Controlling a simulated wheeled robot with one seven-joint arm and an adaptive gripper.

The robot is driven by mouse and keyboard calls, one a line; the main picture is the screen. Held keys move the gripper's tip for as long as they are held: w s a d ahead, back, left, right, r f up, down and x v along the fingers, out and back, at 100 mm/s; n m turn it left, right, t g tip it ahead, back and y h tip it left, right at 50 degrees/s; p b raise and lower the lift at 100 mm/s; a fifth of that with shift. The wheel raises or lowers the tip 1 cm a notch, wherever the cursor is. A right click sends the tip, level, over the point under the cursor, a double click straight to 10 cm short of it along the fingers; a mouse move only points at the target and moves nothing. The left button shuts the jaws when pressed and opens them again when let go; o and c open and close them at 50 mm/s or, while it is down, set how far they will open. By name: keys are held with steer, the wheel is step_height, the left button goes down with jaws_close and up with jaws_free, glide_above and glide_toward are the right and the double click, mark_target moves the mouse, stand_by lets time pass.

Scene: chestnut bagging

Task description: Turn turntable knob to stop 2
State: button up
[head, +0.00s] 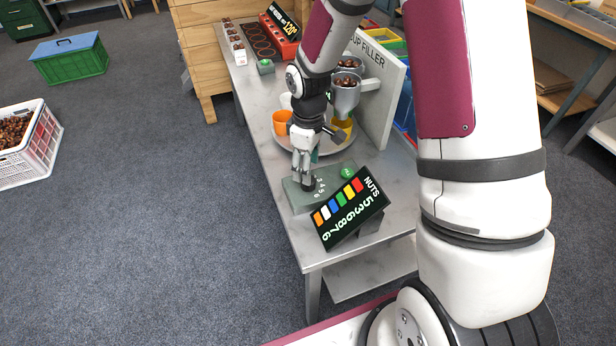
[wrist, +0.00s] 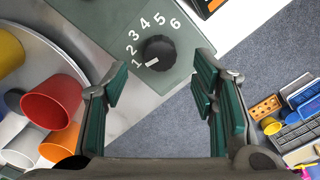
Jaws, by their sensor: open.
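The black round knob (wrist: 160,49) sits on a grey-green control box (wrist: 105,22), beside the white numbers 1 to 6. Its white pointer mark is at its lower left, toward the 1. The same box (head: 298,202) stands near the table's front in the head view. My gripper (wrist: 160,84) is open, with its green-padded fingers on either side of the knob in the picture; I see no contact. In the head view my gripper (head: 306,182) is over the box and hides much of the knob. The turntable (wrist: 68,56) carries coloured cups, including a red cup (wrist: 51,98).
A tilted NUTS sign (head: 350,208) stands in front of the box, close to my gripper. A green button (head: 347,173) is on the box's right. The upright cup filler panel (head: 380,95) rises behind. An orange cup (head: 281,122) stands on the turntable.

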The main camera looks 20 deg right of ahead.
steer(key=shift+f, duration=2.55)
steer(key=c, duration=1.2)
steer(key=shift+m, duration=2.9)
